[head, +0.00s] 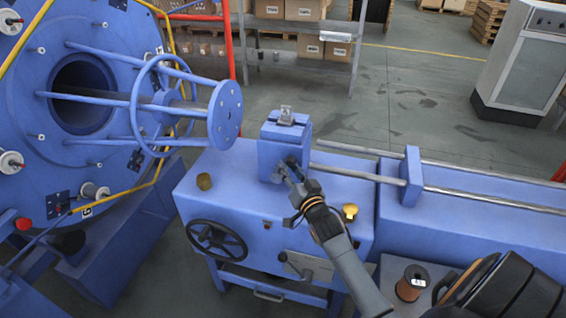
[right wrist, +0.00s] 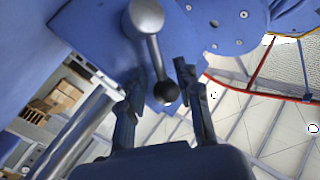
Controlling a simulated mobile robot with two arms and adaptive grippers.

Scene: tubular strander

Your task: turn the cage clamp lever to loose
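The cage clamp lever (right wrist: 155,45) shows in the right wrist view as a silver arm with a round silver hub and a black ball knob (right wrist: 166,94). It sits on the blue clamp block (head: 271,155), which stands on the blue machine bench. My right gripper (right wrist: 158,78) is open, with one finger on each side of the lever's knob end. I cannot tell whether either finger touches it. In the head view my right gripper (head: 289,168) is at the block's front face and largely hides the lever. My left gripper is not in view.
A blue handwheel (head: 161,106) and cage flange (head: 228,114) are to the left. Rails (head: 345,173) run right from the block. A black handwheel (head: 217,239) is on the bench front.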

